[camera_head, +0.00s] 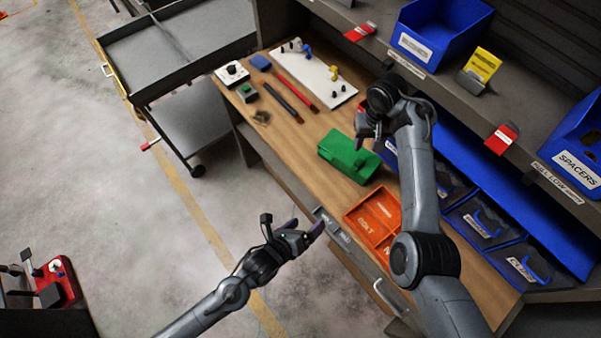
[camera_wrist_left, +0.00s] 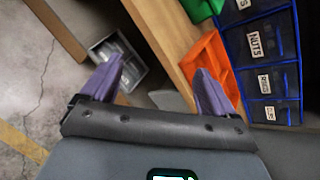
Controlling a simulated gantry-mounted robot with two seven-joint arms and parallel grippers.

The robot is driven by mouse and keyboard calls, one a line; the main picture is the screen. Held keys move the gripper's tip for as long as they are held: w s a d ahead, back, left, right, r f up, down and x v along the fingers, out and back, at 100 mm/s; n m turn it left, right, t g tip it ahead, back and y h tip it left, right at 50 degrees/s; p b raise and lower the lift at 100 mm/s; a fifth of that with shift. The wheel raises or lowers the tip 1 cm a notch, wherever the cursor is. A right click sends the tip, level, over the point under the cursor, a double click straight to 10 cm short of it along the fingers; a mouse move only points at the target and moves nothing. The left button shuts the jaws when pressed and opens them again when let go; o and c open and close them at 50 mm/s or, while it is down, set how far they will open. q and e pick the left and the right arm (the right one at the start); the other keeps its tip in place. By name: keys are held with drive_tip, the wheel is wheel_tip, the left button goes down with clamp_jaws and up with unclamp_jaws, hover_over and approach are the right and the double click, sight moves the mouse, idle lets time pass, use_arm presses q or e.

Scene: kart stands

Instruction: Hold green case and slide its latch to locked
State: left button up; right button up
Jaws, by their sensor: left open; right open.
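The green case (camera_head: 348,156) lies on the wooden workbench, near its middle. It also shows in part at the top of the left wrist view (camera_wrist_left: 200,8). Its latch cannot be made out. My right gripper (camera_head: 362,132) is open just above and beyond the case's right end; whether it touches the case I cannot tell. My left gripper (camera_head: 316,230) is open and empty, out in front of the bench edge, below and apart from the case. Its two purple fingers show spread in the left wrist view (camera_wrist_left: 157,85).
An orange tray (camera_head: 352,216) lies on the bench (camera_head: 315,130) nearer me than the case. Blue bins (camera_head: 455,215) line the bench's right side. A white board (camera_head: 290,65), red and dark pens and small parts lie at the far end. A grey cart (camera_head: 180,50) stands at the upper left.

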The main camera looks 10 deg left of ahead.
use_arm(q)
drive_tip(key=w+f+m+h, duration=0.1)
drive_tip(key=w+f+m, duration=0.1)
drive_tip(key=w+m, duration=0.25)
drive_tip(key=m+t, duration=0.2)
drive_tip(key=m, duration=0.2)
approach(323, 156)
drive_tip(key=shift+x, duration=4.3)
drive_tip(key=shift+s, duration=0.1)
